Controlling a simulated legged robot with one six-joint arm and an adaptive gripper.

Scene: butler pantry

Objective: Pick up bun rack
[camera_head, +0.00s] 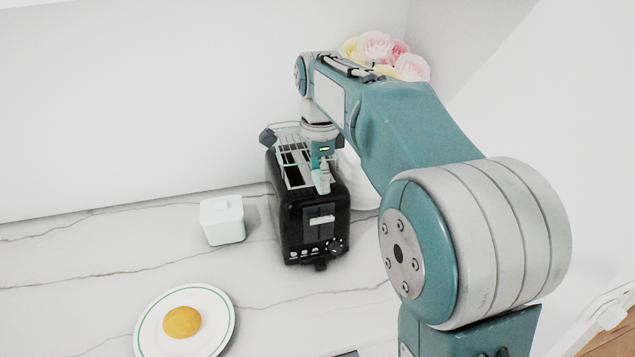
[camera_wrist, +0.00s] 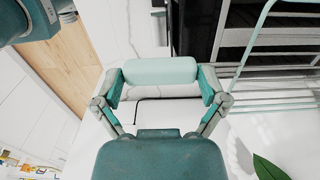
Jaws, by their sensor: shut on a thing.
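The bun rack (camera_head: 288,143) is a pale wire frame over the black toaster (camera_head: 315,222). My gripper (camera_head: 321,182) points down at the rack's right side, above the toaster's near end. I cannot tell whether the rack touches the toaster's top.
A small white lidded box (camera_head: 222,220) stands left of the toaster. A plate (camera_head: 222,305) with a yellow round food item (camera_head: 182,322) lies in front. Pink and yellow flowers (camera_head: 377,50) are behind my arm. The marble counter is clear at the left.

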